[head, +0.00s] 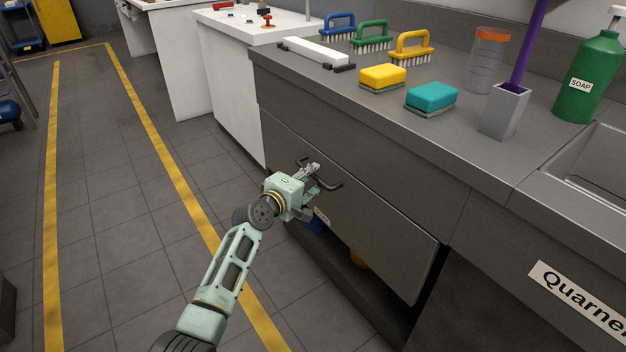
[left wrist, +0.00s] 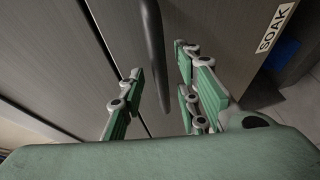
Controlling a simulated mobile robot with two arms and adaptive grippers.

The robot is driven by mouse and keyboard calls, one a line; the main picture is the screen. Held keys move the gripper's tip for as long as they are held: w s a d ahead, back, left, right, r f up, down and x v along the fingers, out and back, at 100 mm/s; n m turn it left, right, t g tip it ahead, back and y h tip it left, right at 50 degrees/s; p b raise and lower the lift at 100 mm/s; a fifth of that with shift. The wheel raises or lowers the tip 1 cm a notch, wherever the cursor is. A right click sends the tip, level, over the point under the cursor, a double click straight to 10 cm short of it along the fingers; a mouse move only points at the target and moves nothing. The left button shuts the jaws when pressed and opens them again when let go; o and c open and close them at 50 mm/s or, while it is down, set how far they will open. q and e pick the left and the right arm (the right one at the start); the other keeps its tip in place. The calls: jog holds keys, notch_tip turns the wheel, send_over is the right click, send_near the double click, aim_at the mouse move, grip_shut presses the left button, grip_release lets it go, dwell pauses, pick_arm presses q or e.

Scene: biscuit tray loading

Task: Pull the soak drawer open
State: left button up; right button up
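The grey soak drawer front (head: 385,225) is under the counter and looks flush with the cabinet. Its dark bar handle (head: 330,184) sticks out from it. The SOAK label (left wrist: 275,27) shows on the panel in the left wrist view. My left gripper (head: 312,171) is at the handle's left part in the head view. In the left wrist view its green-padded fingers (left wrist: 163,95) are spread, with the handle (left wrist: 154,45) between them. A gap shows on each side of the bar. My right gripper is in neither view.
The counter top (head: 400,130) carries a yellow sponge (head: 383,75), a teal sponge (head: 431,96), several brushes and a green soap bottle (head: 588,80). Blue and yellow things show partly below the drawer.

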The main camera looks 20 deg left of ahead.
pick_arm(q)
jog(key=shift+x, duration=0.75)
jog(key=shift+c, duration=0.5)
grip_shut()
